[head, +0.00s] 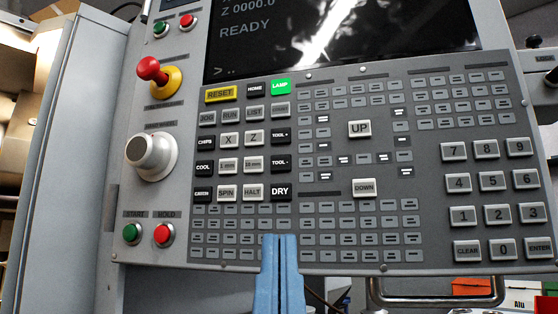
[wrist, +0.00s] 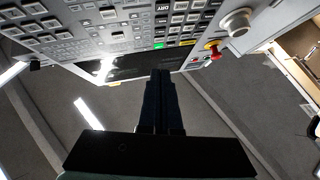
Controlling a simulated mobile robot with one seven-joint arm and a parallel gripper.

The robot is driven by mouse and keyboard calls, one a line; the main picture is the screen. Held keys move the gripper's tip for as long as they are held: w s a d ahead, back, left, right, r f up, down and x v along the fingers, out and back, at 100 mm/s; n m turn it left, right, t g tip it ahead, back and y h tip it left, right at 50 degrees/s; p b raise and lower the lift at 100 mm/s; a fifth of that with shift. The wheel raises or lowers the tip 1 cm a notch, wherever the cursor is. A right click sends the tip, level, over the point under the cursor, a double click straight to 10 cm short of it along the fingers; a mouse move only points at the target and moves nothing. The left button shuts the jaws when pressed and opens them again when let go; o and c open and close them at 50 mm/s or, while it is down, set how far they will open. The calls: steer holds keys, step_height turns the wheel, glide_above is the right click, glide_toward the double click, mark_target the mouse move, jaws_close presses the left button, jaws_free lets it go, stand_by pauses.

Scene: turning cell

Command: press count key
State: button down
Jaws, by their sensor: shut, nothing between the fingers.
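The control panel (head: 350,85) fills the middle of the head view, with many keys. No key's label reads clearly as COUNT. A grey key (head: 280,110) below the green LAMP key (head: 281,86) has a label too blurred to read for sure. My gripper (head: 279,238) is shut and empty, its blue fingers at the panel's lower edge, below the DRY key (head: 281,192). In the wrist view my gripper (wrist: 160,74) is dark, its tips below the panel keys in the picture. I cannot tell if the tips touch the panel.
A red emergency knob (head: 149,68) on a yellow base and a grey dial (head: 151,156) stick out at left. Green (head: 132,233) and red (head: 163,235) buttons are below. UP (head: 359,129), DOWN (head: 364,188) and number keys lie right. The dark screen (head: 340,35) reads READY.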

stand_by(0.4)
steer(key=g+y+p, duration=0.4)
steer(key=g+p, duration=0.3)
steer(key=p, duration=2)
glide_toward(281, 110)
step_height(281, 110, down, 6)
steer(key=a, duration=0.2)
steer(key=s+a+r+g+y+p, duration=0.1)
steer(key=r+g+y+p, duration=0.1)
steer(key=p, duration=1)
steer(key=s+a+r+m+g+y+p, duration=0.1)
steer(key=r+g+p, duration=0.3)
steer(key=p, duration=0.9)
step_height(281, 110, up, 3)
steer(key=shift+s+r+y, duration=0.1)
steer(key=shift+s+y, duration=0.5)
steer(key=shift+s, duration=0.1)
steer(key=shift+w+a, duration=0.1)
steer(key=shift+w, duration=0.05)
steer(key=shift+w+d, duration=0.35)
steer(key=shift+w, duration=1.05)
steer(key=shift+w+d, duration=0.4)
steer(key=shift+w, duration=0.95)
steer(key=shift+w+d, duration=0.35)
steer(key=shift+w, duration=1.05)
steer(key=shift+w, duration=0.1)
